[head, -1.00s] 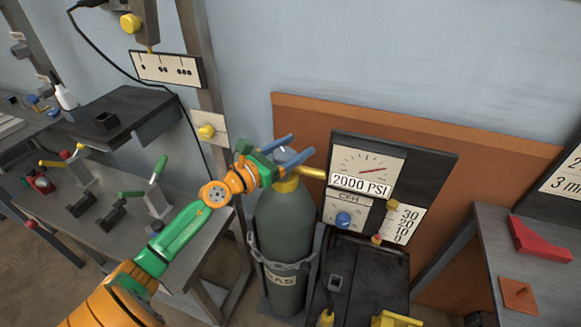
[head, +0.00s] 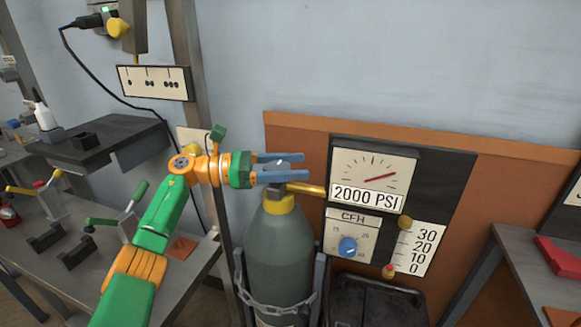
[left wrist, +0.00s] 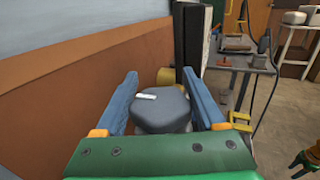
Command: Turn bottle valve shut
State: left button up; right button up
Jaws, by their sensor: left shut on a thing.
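The gas bottle (head: 282,250) is a tall grey-green cylinder with a yellow collar (head: 278,203), standing upright in the head view. Its valve knob (left wrist: 162,112) is dark grey and faceted with a white mark on top, seen from above in the left wrist view. My left gripper (head: 294,168) reaches in from the left above the collar. Its two blue fingers lie on either side of the knob and are shut on it. In the head view the fingers largely hide the knob. A green and orange part (left wrist: 306,162), apparently of my right arm, shows at the left wrist view's edge.
A brass pipe (head: 308,189) runs from the valve to the gauge panel (head: 371,180), which reads 2000 PSI. A chain (head: 270,307) holds the bottle to its stand. Benches stand at left and right. The wall above is clear.

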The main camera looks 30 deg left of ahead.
pick_arm(q)
jog(key=shift+d+f, duration=0.1)
jog(key=shift+f, duration=0.1)
dwell(0.3)
jog(key=o, duration=1.3)
jog(key=shift+d, duration=0.1)
jog(key=shift+o, duration=0.2)
jog(key=b+v, duration=0.1)
jog(key=v, duration=0.6)
jog(key=shift+w, duration=0.1)
jog(key=shift+r, duration=0.1)
